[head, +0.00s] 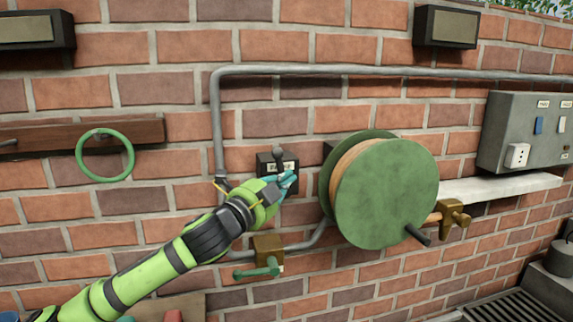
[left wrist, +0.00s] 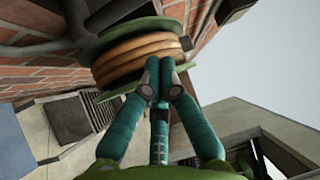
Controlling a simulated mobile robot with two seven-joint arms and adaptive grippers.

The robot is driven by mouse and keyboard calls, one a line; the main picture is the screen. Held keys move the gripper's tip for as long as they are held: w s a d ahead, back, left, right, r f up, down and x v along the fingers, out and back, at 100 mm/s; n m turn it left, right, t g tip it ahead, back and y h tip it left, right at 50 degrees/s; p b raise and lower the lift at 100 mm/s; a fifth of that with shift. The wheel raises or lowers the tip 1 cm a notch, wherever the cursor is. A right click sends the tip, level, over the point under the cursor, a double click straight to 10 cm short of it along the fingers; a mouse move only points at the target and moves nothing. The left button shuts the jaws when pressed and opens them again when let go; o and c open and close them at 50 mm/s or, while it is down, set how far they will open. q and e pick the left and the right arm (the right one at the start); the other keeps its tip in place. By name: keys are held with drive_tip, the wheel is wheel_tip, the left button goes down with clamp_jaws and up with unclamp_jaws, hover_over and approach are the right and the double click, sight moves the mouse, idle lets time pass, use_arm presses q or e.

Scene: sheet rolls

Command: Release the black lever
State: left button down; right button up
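The black lever (head: 278,153) has a round knob and stands up from a dark labelled box (head: 265,162) on the brick wall, left of the hose reel. My left gripper (head: 288,180) is in front of the box's lower right part, just below and right of the knob. In the left wrist view, its teal fingers (left wrist: 160,62) come together at the tips with nothing visible between them. I cannot make out the lever in that view. My right gripper is not in view.
A green hose reel (head: 387,198) stands close to the right of my gripper; it also fills the upper middle of the wrist view (left wrist: 122,28). A brass valve with a green handle (head: 267,250) sits below. A grey pipe (head: 216,120) and a switch box (head: 505,120) are on the wall.

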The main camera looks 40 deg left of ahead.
sight(287, 194)
use_arm(q)
drive_tip(key=w+a+p, duration=0.2)
drive_tip(key=w, duration=0.1)
drive_tip(key=w+a+p, duration=0.1)
drive_tip(key=w+p, duration=0.1)
drive_tip(key=shift+w+r, duration=0.1)
drive_tip(key=shift+r, duration=0.1)
idle(0.4)
idle(0.3)
